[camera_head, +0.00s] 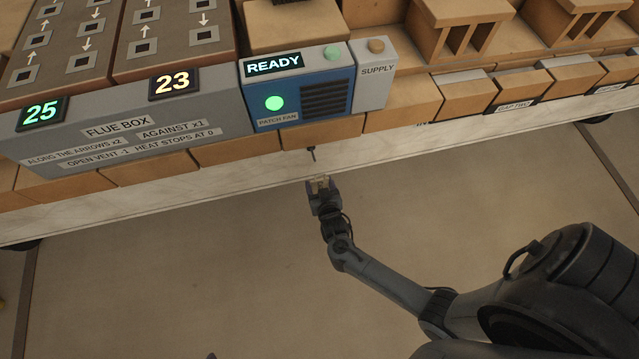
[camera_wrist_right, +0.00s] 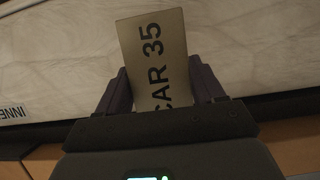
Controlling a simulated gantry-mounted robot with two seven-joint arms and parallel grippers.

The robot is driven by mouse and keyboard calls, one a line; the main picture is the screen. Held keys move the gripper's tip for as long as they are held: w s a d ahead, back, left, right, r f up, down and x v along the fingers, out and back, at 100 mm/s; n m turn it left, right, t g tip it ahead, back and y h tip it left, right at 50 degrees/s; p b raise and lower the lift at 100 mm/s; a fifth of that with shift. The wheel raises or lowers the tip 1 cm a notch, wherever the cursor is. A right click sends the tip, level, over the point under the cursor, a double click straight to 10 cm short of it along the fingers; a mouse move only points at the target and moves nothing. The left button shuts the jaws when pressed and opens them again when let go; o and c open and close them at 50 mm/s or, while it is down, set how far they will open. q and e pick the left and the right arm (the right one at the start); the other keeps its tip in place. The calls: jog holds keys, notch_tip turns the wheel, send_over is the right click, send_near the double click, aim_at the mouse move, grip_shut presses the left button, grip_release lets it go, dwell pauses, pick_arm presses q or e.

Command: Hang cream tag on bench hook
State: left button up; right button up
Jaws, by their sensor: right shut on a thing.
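The cream tag (camera_wrist_right: 154,50) is between the fingers of my right gripper (camera_wrist_right: 158,88). The tag's printed face reads "CAR 35" with the text running along it, and its lower end is hidden by the gripper. In the head view my right gripper (camera_head: 320,181) is shut on the tag, which shows only as a small pale patch. A small dark hook (camera_head: 312,153) sticks out from the bench front (camera_head: 255,180). The gripper is just below the hook in the picture, with a gap between them.
Above the hook stands the blue patch fan box (camera_head: 300,98) with a READY display, beside the grey supply box (camera_head: 373,85). The flue box (camera_head: 120,125) is at left, showing 25 and 23. Several tan bricks (camera_head: 455,30) line the bench. The floor (camera_head: 200,280) in front is clear.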

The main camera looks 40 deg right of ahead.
jog(key=s+a, duration=0.1)
jog(key=s+p, duration=0.1)
jog(key=s, duration=0.1)
jog(key=s+a+p, duration=0.1)
jog(key=s, duration=0.1)
jog(key=shift+a, duration=0.35)
dwell(0.6)
